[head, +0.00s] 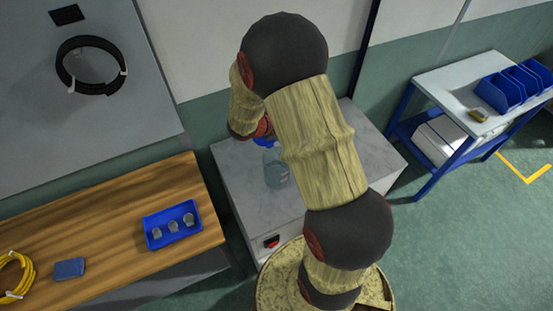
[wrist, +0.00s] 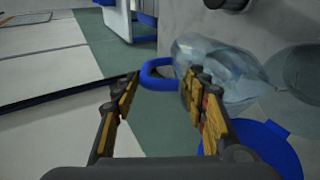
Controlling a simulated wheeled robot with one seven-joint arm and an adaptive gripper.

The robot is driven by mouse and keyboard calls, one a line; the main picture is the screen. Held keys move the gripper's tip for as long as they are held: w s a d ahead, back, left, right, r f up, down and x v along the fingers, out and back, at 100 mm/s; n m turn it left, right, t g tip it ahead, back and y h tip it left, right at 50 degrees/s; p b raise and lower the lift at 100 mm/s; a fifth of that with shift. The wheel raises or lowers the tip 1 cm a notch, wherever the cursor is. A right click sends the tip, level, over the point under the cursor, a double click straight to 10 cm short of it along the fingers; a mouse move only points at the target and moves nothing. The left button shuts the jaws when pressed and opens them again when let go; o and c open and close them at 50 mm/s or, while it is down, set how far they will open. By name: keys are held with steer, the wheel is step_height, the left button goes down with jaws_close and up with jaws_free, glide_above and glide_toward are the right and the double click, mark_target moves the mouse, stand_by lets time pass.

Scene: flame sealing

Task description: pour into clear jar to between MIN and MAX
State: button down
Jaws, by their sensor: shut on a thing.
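In the head view a clear jar (head: 275,172) with a small red mark stands on the grey cabinet top, partly hidden by my arm. A blue part (head: 264,141) shows just above it, beside my wrist. In the wrist view my gripper (wrist: 160,90) has its fingers around a blue loop handle (wrist: 155,84). A clear, tilted vessel (wrist: 215,62) lies just right of the handle, partly behind the right finger. A second round, see-through shape (wrist: 298,75) shows at the right edge, probably the jar. I cannot read MIN or MAX marks or any liquid level.
The grey cabinet (head: 380,155) has bare top to the right of my arm. A wooden bench (head: 110,225) at left holds a blue tray (head: 171,238) with small grey pieces. A blue disc (wrist: 262,150) lies low right in the wrist view. A side table (head: 440,90) stands far right.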

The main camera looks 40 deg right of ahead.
steer(key=shift+a+r+h+b, duration=0.4)
steer(key=shift+h+b, duration=0.1)
steer(key=shift+b, duration=0.5)
steer(key=shift+w+a+r+h+b, duration=0.15)
steer(key=shift+a+h+b, duration=0.25)
steer(key=shift+b, duration=0.6)
steer(key=shift+s+a+r+h+b, duration=0.15)
steer(key=shift+a+h+b, duration=0.25)
steer(key=shift+b, duration=0.55)
stand_by(2.3)
steer(key=shift+w+a+r+h+b, duration=0.15)
steer(key=shift+a+h+b, duration=0.15)
steer(key=shift+a+b, duration=0.2)
steer(key=shift+a+r+h+b, duration=0.15)
steer(key=shift+a+h+b, duration=0.15)
steer(key=shift+a+b, duration=0.15)
stand_by(1.3)
